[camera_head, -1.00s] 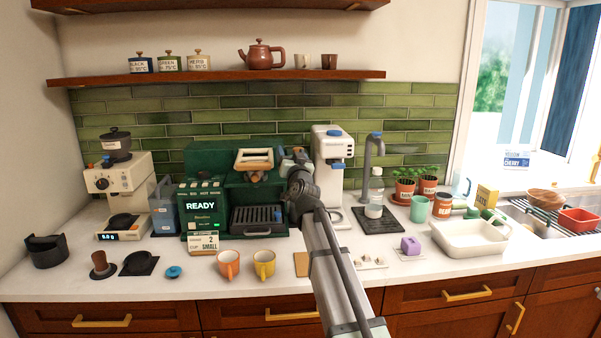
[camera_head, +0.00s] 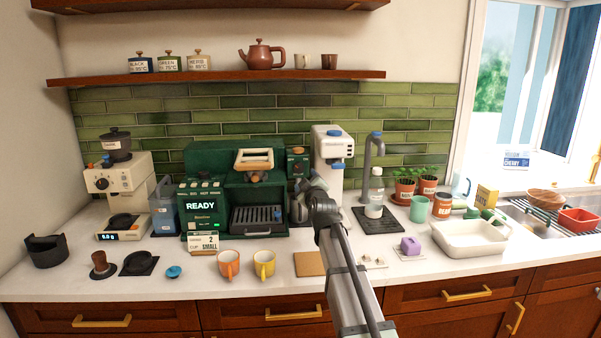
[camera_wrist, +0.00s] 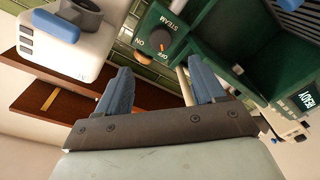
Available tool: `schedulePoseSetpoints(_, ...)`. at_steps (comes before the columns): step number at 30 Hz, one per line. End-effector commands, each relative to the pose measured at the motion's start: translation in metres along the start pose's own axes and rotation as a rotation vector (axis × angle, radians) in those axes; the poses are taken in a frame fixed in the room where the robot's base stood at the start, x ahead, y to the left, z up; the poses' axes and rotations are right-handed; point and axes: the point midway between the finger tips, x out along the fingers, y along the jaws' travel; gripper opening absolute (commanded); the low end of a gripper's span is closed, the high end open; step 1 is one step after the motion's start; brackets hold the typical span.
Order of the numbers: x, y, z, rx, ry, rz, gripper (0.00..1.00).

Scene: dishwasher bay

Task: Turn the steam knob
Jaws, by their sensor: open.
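In the head view the knob (camera_head: 297,150) is small, on the right part of the green coffee machine (camera_head: 205,165). My gripper (camera_wrist: 159,76) is open and empty. Its two blue-grey fingers are spread apart, and the knob shows beyond them, roughly between them and apart from both.
A white machine with a blue top (camera_head: 333,150) stands just right of the knob panel. A steel pitcher (camera_head: 299,208) is partly behind my arm. Orange (camera_head: 228,263) and yellow (camera_head: 264,263) mugs stand in front. A bottle (camera_head: 374,192) stands on a dark mat to the right.

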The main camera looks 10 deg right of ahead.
Motion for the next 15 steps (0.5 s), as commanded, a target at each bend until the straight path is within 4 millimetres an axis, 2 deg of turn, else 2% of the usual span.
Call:
schedulePoseSetpoints(1,0.012,0.000,0.000,0.001,0.000,0.000,0.69)
schedulePoseSetpoints(15,0.092,0.001,-0.001,0.002,0.002,0.000,0.69)
